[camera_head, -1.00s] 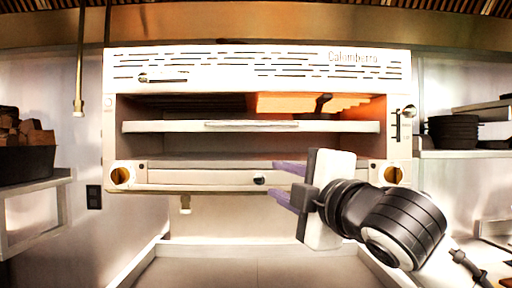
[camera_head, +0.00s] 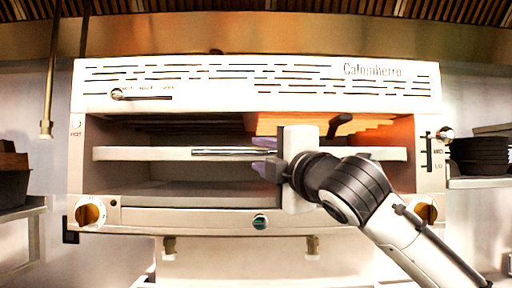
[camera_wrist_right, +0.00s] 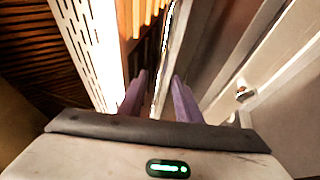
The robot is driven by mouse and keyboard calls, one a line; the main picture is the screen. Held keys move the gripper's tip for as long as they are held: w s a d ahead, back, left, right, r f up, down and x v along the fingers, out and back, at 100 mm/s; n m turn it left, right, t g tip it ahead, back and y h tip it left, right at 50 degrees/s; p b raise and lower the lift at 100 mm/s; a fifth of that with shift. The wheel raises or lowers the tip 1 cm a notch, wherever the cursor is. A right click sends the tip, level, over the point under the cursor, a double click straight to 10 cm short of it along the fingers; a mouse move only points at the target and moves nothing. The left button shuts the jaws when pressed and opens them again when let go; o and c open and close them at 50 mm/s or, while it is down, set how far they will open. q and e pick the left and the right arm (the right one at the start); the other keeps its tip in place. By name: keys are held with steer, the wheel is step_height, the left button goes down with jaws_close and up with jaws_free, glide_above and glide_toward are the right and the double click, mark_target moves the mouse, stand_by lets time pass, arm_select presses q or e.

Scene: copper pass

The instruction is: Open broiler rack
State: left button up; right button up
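The broiler (camera_head: 90,180) is a wide white unit with a slotted top panel and an open front. Its rack (camera_head: 125,153) is a pale horizontal shelf across the opening, with a long metal handle bar (camera_head: 220,152) on its front edge. My right gripper (camera_head: 263,155) is at the right end of this bar, its purple fingers apart, one above and one below the bar's height. In the wrist view the right gripper (camera_wrist_right: 162,78) shows a gap between its fingers, with a thin bright edge running into it. Contact cannot be told. My left gripper is not in view.
Below the rack is a lower front panel (camera_head: 190,220) with a round knob (camera_head: 90,212) at left and another (camera_head: 424,210) at right. Black stacked pans (camera_head: 480,155) stand on a shelf at right. A dark container (camera_head: 12,185) is at left.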

mark_target(258, 153)
steer(key=shift+p+x, duration=0.3)
steer(key=shift+x, duration=1.4)
jaws_close()
